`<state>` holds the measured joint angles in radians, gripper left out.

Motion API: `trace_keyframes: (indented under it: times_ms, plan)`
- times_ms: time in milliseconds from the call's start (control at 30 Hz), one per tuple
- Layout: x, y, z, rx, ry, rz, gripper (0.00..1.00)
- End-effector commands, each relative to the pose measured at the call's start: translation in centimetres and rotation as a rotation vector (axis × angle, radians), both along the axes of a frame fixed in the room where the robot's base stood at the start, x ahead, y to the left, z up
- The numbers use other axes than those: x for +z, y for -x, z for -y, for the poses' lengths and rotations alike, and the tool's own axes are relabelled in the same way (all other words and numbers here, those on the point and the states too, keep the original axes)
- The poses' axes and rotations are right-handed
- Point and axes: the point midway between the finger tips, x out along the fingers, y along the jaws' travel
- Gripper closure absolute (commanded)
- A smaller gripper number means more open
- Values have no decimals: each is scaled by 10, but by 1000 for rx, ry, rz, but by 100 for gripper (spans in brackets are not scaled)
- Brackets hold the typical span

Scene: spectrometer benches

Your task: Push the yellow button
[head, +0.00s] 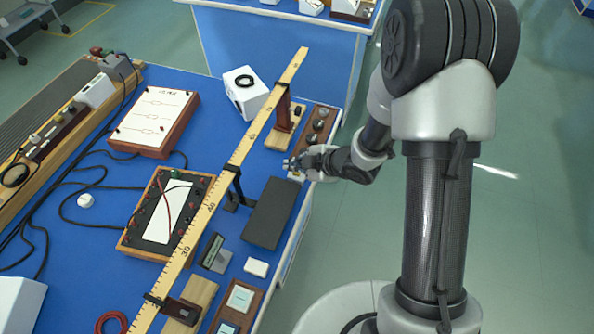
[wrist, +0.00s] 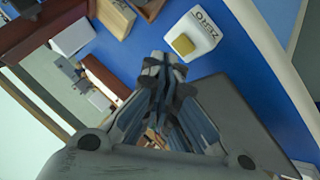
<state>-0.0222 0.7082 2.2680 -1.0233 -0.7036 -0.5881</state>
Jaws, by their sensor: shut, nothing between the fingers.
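The yellow button (wrist: 183,44) sits on top of a small white box (wrist: 202,32) marked ZERO on the blue bench top. In the head view the white box (head: 296,177) shows just below my gripper, partly hidden by it. My gripper (wrist: 167,62) is shut and empty. In the wrist view its fingertips lie just below and left of the yellow button and look apart from it. In the head view my gripper (head: 289,164) is over the bench's right edge area; its exact height above the box cannot be told.
A dark grey block (head: 269,213) lies close to the white box. A long wooden ruler (head: 217,191) on stands runs along its left. A wooden base with dark knobs (head: 319,127) is behind. The bench (head: 120,235) holds several instruments and cables.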

Motion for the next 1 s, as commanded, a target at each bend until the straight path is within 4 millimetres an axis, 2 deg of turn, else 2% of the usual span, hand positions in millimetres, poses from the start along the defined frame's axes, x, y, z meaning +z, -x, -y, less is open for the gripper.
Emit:
trace_keyframes:
  times_ms: [333, 1000]
  plan:
    - [-9, 0, 0, 0, 0, 0, 100]
    - [-12, 0, 0, 0, 0, 0, 100]
